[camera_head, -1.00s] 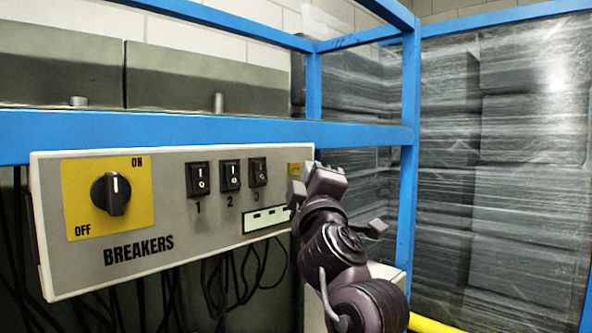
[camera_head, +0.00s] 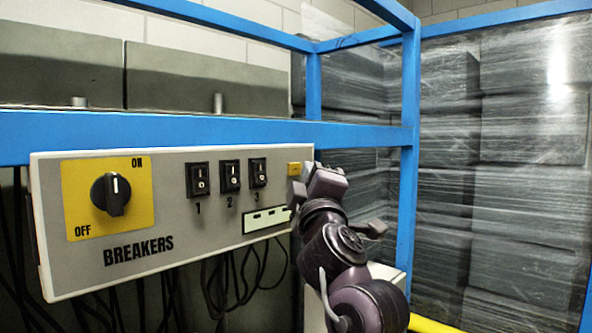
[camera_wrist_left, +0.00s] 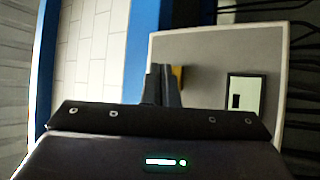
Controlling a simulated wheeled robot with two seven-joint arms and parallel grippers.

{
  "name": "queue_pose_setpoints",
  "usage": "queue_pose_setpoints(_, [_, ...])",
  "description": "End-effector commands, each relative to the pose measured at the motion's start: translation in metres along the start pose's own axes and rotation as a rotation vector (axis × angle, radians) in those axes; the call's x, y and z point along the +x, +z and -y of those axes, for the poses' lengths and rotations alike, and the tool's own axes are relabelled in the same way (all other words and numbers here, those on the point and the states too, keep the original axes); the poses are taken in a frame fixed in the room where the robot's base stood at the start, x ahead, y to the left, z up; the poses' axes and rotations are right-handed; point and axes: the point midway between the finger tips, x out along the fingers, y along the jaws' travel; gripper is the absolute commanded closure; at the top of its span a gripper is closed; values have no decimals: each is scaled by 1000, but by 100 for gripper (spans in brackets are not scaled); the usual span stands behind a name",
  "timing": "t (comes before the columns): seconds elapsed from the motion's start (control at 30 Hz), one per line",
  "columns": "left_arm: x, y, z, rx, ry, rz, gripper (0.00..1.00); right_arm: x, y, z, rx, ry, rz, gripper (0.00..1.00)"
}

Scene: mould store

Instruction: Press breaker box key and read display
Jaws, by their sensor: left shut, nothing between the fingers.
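The grey breaker box (camera_head: 150,195) is fixed below a blue rail. Its small yellow key (camera_head: 294,169) is at the upper right end, and the narrow pale display (camera_head: 268,219) is below it. My left gripper (camera_head: 303,182) is shut and empty, with its tips just right of and below the key. I cannot tell whether they touch it. In the left wrist view the shut fingers (camera_wrist_left: 163,85) partly cover the yellow key (camera_wrist_left: 178,77). The display (camera_wrist_left: 245,92) is lit pale green with dark marks; I cannot read them. My right gripper is out of view.
The box has a black rotary knob (camera_head: 111,194) on a yellow plate and three black rocker switches (camera_head: 230,175). A blue frame post (camera_head: 409,150) stands right of my arm. Film-wrapped stacks (camera_head: 500,170) are behind it. Dark cables (camera_head: 232,285) hang below the box.

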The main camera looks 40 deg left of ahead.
Motion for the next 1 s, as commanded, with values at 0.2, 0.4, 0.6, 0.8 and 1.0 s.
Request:
queue_pose_setpoints(0.2, [0, 0, 0, 0, 0, 0, 100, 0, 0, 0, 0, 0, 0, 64])
queue_pose_setpoints(0.4, [0, 0, 0, 0, 0, 0, 100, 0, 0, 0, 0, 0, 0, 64])
queue_pose_setpoints(0.6, [0, 0, 0, 0, 0, 0, 100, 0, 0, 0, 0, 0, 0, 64])
queue_pose_setpoints(0.8, [2, -1, 2, 0, -1, 0, 100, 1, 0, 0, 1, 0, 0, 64])
queue_pose_setpoints(1.0, [6, -4, 4, 0, 0, 0, 100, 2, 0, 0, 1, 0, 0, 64])
